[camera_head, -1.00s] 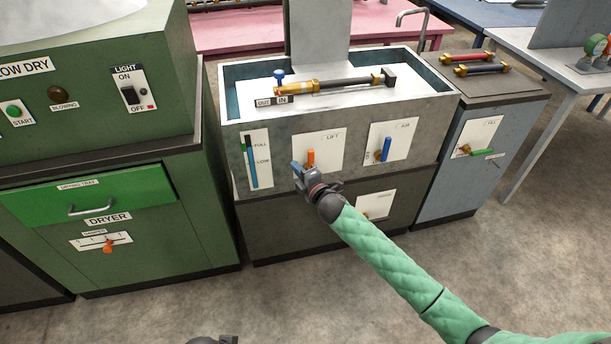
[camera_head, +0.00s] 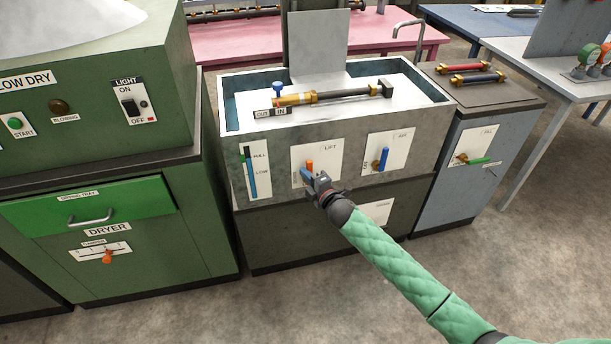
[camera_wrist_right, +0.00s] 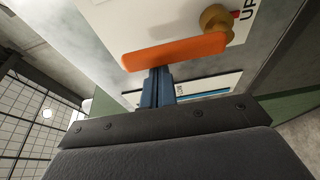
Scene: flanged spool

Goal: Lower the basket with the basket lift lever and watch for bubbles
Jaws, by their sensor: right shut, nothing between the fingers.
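The orange lift lever (camera_head: 309,164) is on the white LIFT plate (camera_head: 327,159) on the tank's front. In the right wrist view the lever (camera_wrist_right: 175,51) extends left from a brass pivot (camera_wrist_right: 216,22), with "UP" lettering beside it. My right gripper (camera_head: 306,174) is shut and empty, just below the lever. Its blue fingers (camera_wrist_right: 157,80) reach the lever's lower edge; I cannot tell if they touch. A brass and black cylinder (camera_head: 345,94) lies across the tank (camera_head: 240,118). I cannot make out the basket separately or any bubbles. My left gripper is out of view.
A blue lever (camera_head: 383,158) on the AIR plate stands right of the LIFT plate. A level gauge (camera_head: 250,171) is at the left. The green dryer (camera_head: 120,215) stands left, and a grey cabinet with a green lever (camera_head: 475,161) right.

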